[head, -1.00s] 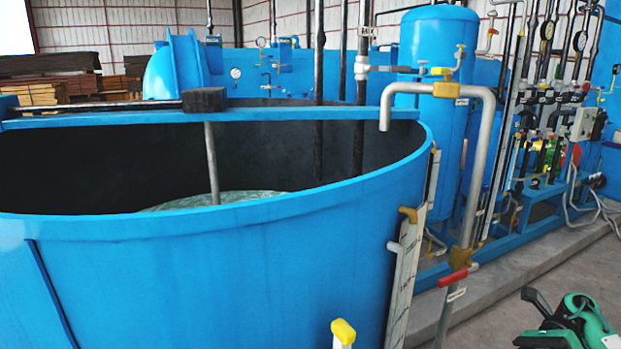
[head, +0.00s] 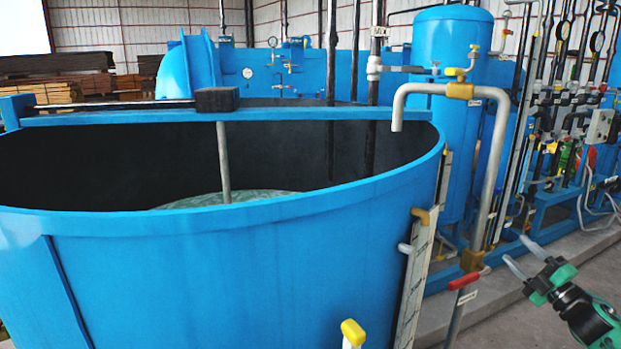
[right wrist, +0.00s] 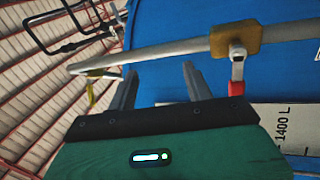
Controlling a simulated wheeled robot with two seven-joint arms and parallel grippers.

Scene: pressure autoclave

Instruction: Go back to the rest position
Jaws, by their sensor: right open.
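My right gripper (head: 516,249) shows at the lower right of the head view, with green and black parts and two pale fingers pointing up and left. Its jaws are open with nothing between them. It appears right of the red valve handle (head: 464,280) on the grey pipe (head: 492,190), apart from both in the picture. In the right wrist view the open fingers of the gripper (right wrist: 158,70) point toward the pipe (right wrist: 160,57), brass fitting (right wrist: 234,38) and red handle (right wrist: 236,88). No contact is visible. My left gripper is out of view.
A large open blue tank (head: 230,265) fills the left and middle, with liquid inside. A blue upright vessel (head: 452,45) and a pipe rack with gauges stand behind.

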